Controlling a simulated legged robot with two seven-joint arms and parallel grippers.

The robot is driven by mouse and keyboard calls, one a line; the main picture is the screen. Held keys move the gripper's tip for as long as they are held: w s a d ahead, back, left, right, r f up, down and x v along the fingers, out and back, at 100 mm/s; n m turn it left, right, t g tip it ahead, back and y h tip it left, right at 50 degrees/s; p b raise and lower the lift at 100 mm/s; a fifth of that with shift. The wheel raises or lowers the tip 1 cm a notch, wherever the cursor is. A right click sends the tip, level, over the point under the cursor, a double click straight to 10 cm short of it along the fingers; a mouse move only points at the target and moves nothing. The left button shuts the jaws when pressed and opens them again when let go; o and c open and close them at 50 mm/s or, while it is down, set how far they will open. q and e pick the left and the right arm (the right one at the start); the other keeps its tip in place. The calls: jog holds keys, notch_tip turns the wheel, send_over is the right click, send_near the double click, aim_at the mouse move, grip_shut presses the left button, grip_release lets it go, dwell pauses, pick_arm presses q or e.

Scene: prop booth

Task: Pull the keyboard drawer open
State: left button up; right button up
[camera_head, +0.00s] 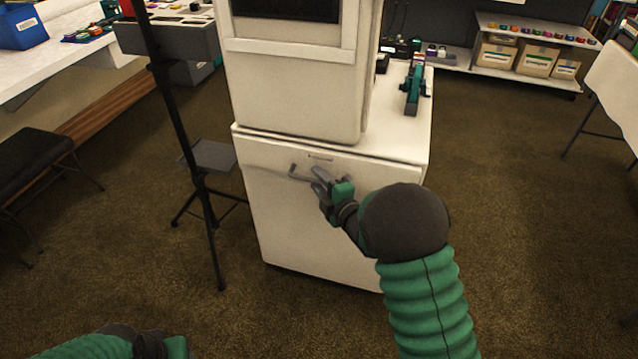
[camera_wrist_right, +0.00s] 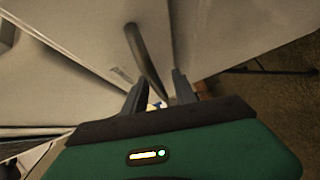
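The keyboard drawer appears to be the white front (camera_head: 295,225) of the low cabinet under a tall white machine; no gap shows along its edges. A grey bar handle (camera_head: 300,177) runs across its upper part, and also shows in the right wrist view (camera_wrist_right: 147,58). My right gripper (camera_head: 318,182) is at the handle's right part and hides some of it. In the right wrist view its fingers (camera_wrist_right: 160,92) are apart, with the handle bar reaching between them; contact cannot be told. My left gripper (camera_head: 155,346) is low at the bottom left edge, mostly cut off.
A black stand pole (camera_head: 185,120) with tripod legs rises left of the cabinet. A green tape dispenser (camera_head: 413,88) sits on the cabinet top. A black stool (camera_head: 35,160) and white counter (camera_head: 60,65) are at left. Carpet (camera_head: 520,220) is clear at right.

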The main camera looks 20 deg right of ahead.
jog(key=shift+a, duration=0.1)
jog(key=shift+c, duration=0.4)
grip_shut()
jog(key=shift+s+f, duration=0.1)
jog(key=shift+f, duration=0.05)
dwell(0.7)
